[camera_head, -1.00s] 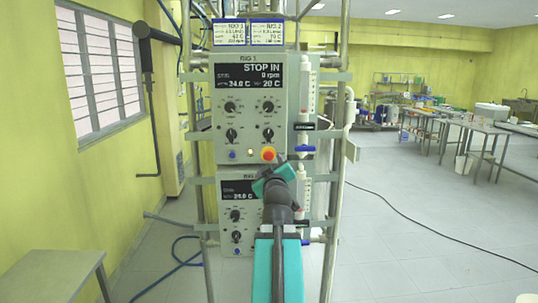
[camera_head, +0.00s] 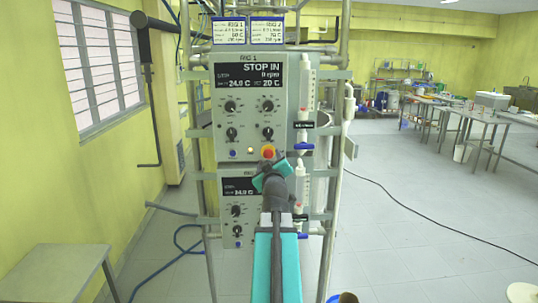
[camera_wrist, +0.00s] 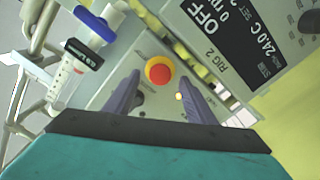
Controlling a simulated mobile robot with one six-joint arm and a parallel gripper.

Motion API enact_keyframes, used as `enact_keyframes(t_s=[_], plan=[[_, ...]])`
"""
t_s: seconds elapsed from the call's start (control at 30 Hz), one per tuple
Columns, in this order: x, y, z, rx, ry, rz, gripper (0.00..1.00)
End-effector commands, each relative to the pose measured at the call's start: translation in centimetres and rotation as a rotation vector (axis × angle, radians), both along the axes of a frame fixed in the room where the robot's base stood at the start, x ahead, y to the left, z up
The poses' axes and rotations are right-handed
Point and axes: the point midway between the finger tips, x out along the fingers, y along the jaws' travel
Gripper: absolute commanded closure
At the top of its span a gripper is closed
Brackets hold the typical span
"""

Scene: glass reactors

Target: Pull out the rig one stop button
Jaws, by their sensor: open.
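The rig one panel (camera_head: 290,90) is the upper grey box, and its display reads STOP IN, 0 rpm. Its stop button (camera_head: 268,152), red on a yellow collar, sits at the panel's lower edge. My gripper (camera_head: 267,166) is just below and in front of the button in the head view, partly hidden by my wrist. In the wrist view the picture is turned, and the red button (camera_wrist: 160,71) appears between the two open fingers of my gripper (camera_wrist: 160,80). The fingers stand apart on either side of it. I cannot tell how near they are in depth.
The rig two panel (camera_head: 228,209) is below and reads OFF in the wrist view (camera_wrist: 222,33). A glowing lamp (camera_head: 250,150) and a blue button (camera_head: 233,154) are left of the stop button. White piping with a blue valve (camera_head: 304,147) runs close at right.

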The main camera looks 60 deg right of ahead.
Motion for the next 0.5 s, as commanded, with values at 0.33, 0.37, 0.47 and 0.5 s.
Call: enact_keyframes(t_s=[0.33,0.37,0.47,0.5], plan=[[1.8,-2.4,0.1,0.000,0.000,0.000,0.50],[1.9,-2.6,0.1,0.000,0.000,0.000,0.50],[2.0,-2.8,0.0,0.000,0.000,0.001,0.50],[2.1,-2.9,0.0,0.000,0.000,0.001,0.50]])
